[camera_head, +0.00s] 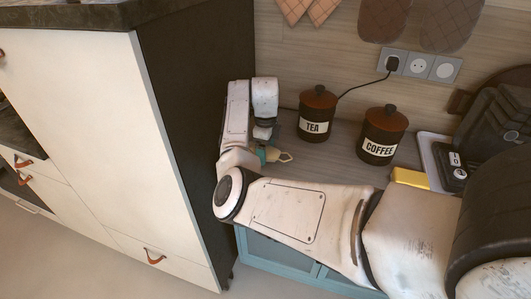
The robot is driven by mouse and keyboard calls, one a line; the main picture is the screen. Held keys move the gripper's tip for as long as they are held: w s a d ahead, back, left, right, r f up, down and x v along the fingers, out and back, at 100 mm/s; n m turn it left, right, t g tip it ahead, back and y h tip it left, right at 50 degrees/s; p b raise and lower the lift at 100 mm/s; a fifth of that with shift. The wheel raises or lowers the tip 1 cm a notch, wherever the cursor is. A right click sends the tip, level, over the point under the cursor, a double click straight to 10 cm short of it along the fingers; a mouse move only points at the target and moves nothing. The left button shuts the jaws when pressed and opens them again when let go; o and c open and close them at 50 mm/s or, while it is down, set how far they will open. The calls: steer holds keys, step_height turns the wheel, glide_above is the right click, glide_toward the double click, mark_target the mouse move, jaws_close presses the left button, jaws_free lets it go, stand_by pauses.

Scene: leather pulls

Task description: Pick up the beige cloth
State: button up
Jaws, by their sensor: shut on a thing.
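My gripper (264,143) points down over the counter beside the dark cabinet side, in the middle of the view. It is shut on a small beige thing (285,157), which sticks out to the right just below the fingers. This looks like the beige cloth, but it is small and partly hidden by my arm. A bit of teal shows at its left, and I cannot tell whether it belongs to the same thing. Whether the cloth touches the counter is not clear.
A black TEA canister (315,115) stands close to the right, and a COFFEE canister (382,136) farther right. A yellow block (410,178) and a black appliance (492,135) are at the right. A tall white cabinet (90,110) blocks the left.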

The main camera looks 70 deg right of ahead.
steer(key=shift+r, duration=0.5)
step_height(320, 180, up, 2)
steer(key=shift+r+b, duration=0.1)
steer(key=shift+b, duration=0.4)
steer(key=s+a+r, duration=0.3)
steer(key=r, duration=0.3)
steer(key=shift+a+r+p, duration=0.2)
steer(key=shift+a+p, duration=0.2)
steer(key=shift+p, duration=0.05)
steer(key=s+a+r, duration=0.1)
steer(key=s+a, duration=0.1)
steer(key=s+a+r, duration=0.1)
steer(key=s+a, duration=0.1)
steer(key=s+a+r, duration=0.1)
steer(key=s+a, duration=0.1)
steer(key=a, duration=0.1)
steer(key=shift+r+p, duration=0.25)
steer(key=shift+p, duration=0.1)
